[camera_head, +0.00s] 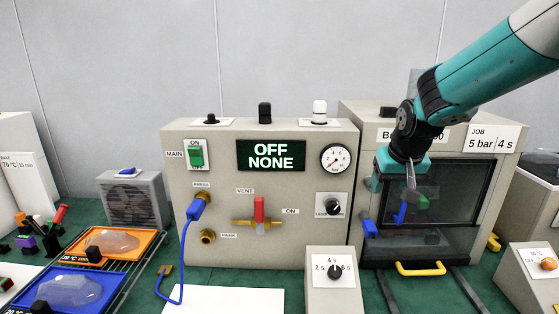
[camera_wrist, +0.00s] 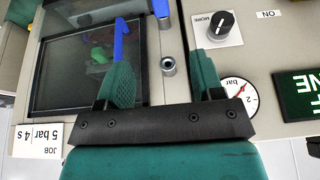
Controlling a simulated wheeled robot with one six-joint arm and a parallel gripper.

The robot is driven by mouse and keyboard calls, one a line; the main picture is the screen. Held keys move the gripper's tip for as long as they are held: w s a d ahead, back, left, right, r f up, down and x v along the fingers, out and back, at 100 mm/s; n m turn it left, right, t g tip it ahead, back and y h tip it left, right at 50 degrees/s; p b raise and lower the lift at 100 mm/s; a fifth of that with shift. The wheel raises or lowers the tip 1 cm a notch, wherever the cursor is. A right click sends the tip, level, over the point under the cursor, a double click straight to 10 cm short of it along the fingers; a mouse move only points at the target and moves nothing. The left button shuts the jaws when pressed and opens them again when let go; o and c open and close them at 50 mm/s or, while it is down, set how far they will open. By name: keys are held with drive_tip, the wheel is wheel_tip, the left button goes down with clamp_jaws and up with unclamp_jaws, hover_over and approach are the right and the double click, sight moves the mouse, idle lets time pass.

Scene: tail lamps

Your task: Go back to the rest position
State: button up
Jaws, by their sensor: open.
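My gripper (camera_head: 408,190) hangs at the end of my teal arm, in front of the upper left part of the windowed test box (camera_head: 385,262) at the right. In the wrist view my gripper (camera_wrist: 162,82) has its two green fingers apart, with nothing held between them. A grey metal fitting (camera_wrist: 168,66) shows beyond the gap between the fingers. A blue part (camera_wrist: 122,42) shows near the left finger, over the dark window (camera_wrist: 70,75). In the head view my gripper hides part of the window and the box's upper left corner.
The control panel (camera_head: 300,210) stands left of the box, with an OFF NONE display (camera_head: 270,155), a gauge (camera_head: 335,158) and a red-handled valve (camera_head: 259,208). A knob box (camera_head: 332,290) stands in front. Orange (camera_head: 88,255) and blue (camera_head: 50,297) trays lie at left.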

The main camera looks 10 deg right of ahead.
drive_tip(key=s+a+r+n+g+y, duration=0.2)
drive_tip(key=s+a+n+y, duration=0.3)
drive_tip(key=s+a, duration=1.8)
drive_tip(key=s+n+g, duration=0.1)
drive_tip(key=n, duration=0.3)
drive_tip(key=shift+s+n+g, duration=0.2)
drive_tip(key=shift+n+g, duration=0.2)
